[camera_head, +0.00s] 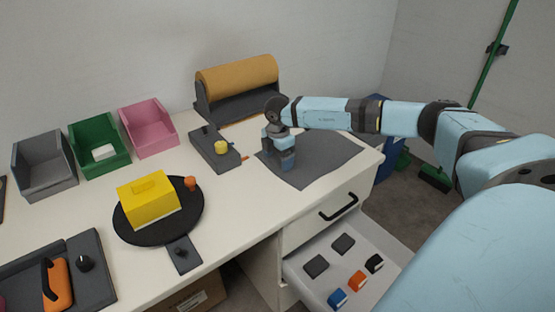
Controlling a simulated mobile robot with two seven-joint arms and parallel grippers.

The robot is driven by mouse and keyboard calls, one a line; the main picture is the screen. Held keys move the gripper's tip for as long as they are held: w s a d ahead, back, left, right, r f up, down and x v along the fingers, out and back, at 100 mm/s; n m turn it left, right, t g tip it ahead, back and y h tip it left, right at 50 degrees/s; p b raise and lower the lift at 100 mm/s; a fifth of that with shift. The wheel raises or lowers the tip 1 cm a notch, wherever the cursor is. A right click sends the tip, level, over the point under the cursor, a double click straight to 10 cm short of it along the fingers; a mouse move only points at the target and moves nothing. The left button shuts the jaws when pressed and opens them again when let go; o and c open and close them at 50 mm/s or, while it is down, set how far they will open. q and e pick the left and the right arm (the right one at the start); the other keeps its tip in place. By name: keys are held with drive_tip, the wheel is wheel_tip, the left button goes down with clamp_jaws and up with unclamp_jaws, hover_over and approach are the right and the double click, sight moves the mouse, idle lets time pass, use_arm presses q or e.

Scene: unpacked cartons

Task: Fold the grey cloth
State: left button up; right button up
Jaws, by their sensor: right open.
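The grey cloth (320,162) lies flat and spread out on the right end of the white table, near its edge. My right arm reaches in from the right, and my right gripper (284,166) points down over the left part of the cloth. The gripper hides a small patch of the cloth, and I cannot tell whether its fingertips touch it. The right gripper is open, with nothing seen between its fingers. My left gripper is not in view.
A dark device with a yellow knob (221,147) stands just left of the cloth. A brown roll (237,76) on a dark stand is behind. Bins, including a pink one (148,128), and a yellow box (148,205) are farther left. An open drawer (300,262) juts out below.

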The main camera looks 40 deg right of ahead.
sight(278, 170)
drive_tip(key=shift+f, duration=1.5)
drive_tip(key=shift+f, duration=0.1)
clamp_jaws()
